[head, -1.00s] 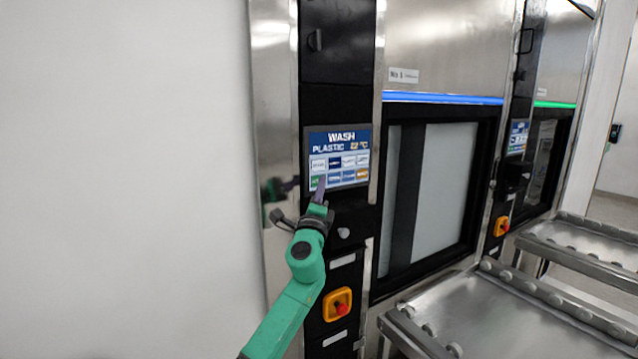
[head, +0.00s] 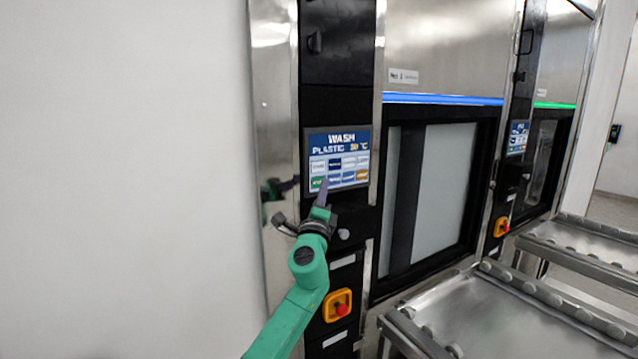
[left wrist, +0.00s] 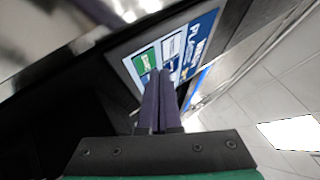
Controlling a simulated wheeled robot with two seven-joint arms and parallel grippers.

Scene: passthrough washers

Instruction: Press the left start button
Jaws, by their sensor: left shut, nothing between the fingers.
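The left washer's touch screen (head: 338,158) shows WASH, PLASTIC and a temperature above two rows of tiles. The green tile (head: 317,183), at the lower left of the screen, looks like the start button; its lettering is too small to read in the head view. It also shows in the left wrist view (left wrist: 146,60). My left gripper (head: 323,184) is shut and empty, its fingertips just in front of the screen's lower edge, beside the green tile. In the left wrist view the shut fingers (left wrist: 160,76) point at the screen. I cannot tell whether they touch it. My right gripper is not in view.
An orange emergency-stop switch (head: 338,305) sits below the screen. The left washer's glass door (head: 445,190) is to the right under a blue light strip. A metal roller table (head: 500,315) stands in front. A second washer with its own screen (head: 517,137) is farther right.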

